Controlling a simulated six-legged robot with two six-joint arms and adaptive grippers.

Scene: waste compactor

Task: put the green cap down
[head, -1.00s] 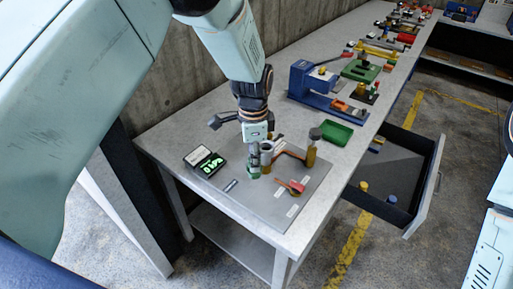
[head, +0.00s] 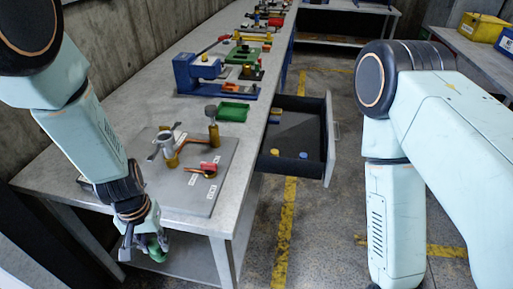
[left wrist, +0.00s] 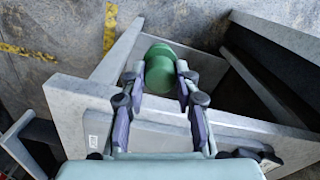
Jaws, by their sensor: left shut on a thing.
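The green cap (left wrist: 160,68) is round and sits between the two fingers of my left gripper (left wrist: 160,82), which is shut on it. In the head view my left gripper (head: 146,240) hangs at the near edge of the grey bench (head: 75,130), and the green cap (head: 158,244) shows partly behind its fingers. In the left wrist view the cap is past the bench edge, with floor and bench frame behind it. I cannot tell its exact height. My right arm is in view, but its gripper is out of the picture.
A grey plate (head: 198,197) on the bench carries a metal cup (head: 166,142), brass cylinders and a red piece (head: 209,168). A green tray (head: 233,112) and a blue press (head: 190,75) stand farther back. An open drawer (head: 300,140) juts out right. The plate's front is mostly clear.

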